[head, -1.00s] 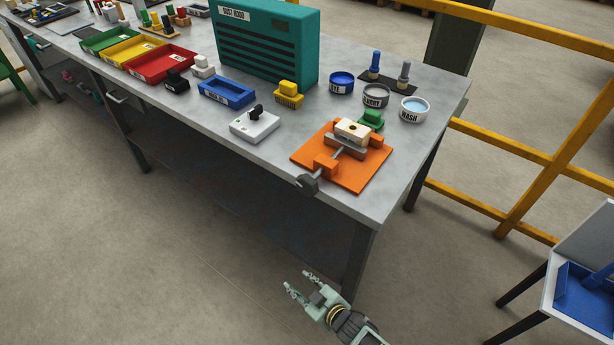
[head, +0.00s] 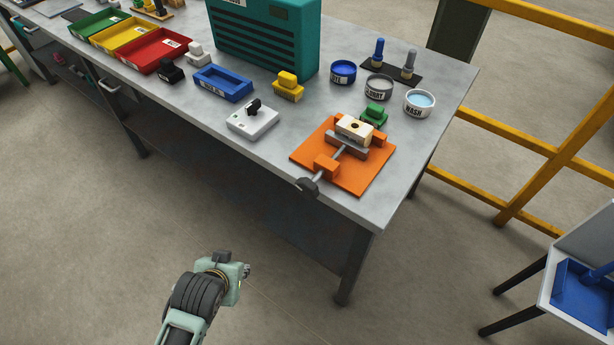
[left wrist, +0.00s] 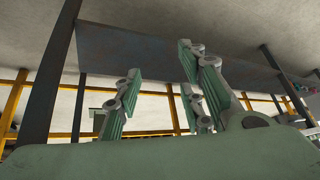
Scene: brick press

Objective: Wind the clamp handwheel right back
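The clamp's dark handwheel (head: 307,187) sits at the near end of its screw (head: 330,165), just over the front edge of the bench. The clamp stands on an orange plate (head: 360,180). A grey jaw (head: 346,145) is close against a cream block (head: 355,127) with a dark spot on top; I cannot tell whether they touch. My left gripper (head: 247,270) is low in front of the bench, below and left of the handwheel, well apart from it. In the left wrist view its fingers (left wrist: 160,85) are spread with nothing between them. My right gripper is out of view.
A grey switch box (head: 251,121) and a blue tray (head: 223,84) lie left of the clamp. A green block (head: 374,114) and a wash bowl (head: 419,104) stand behind it. A bench leg (head: 357,265) stands below the corner. The floor in front is clear.

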